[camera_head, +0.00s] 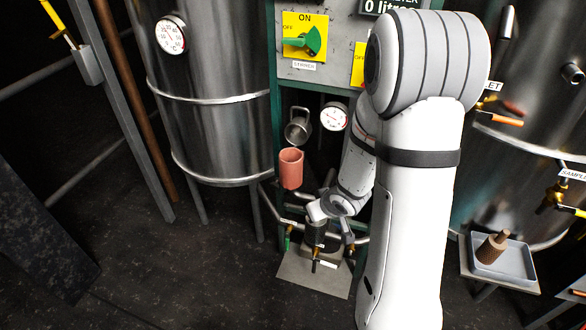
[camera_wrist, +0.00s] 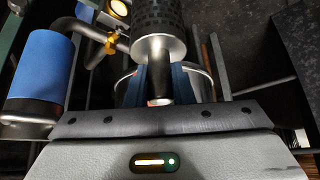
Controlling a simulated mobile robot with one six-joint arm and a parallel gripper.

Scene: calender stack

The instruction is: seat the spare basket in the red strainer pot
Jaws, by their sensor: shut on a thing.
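My gripper (camera_wrist: 158,92) is shut on the silver stem of the spare basket (camera_wrist: 158,18), a dark perforated cylinder with a metal end, in the wrist view. The basket's far end is cut off by the top of that view. The red strainer pot (camera_head: 291,170) looks like a salmon-red cup with an open top. It stands left of my gripper and somewhat higher in the picture, apart from it. I cannot see inside it.
A blue cylinder (camera_wrist: 38,66) and a curved pipe (camera_wrist: 88,30) lie close left of the basket. A brown basket (camera_head: 493,246) sits in a grey tray (camera_head: 513,262) at right. A steel mug (camera_head: 298,127) hangs above the pot. Steel tanks (camera_head: 215,125) flank the panel.

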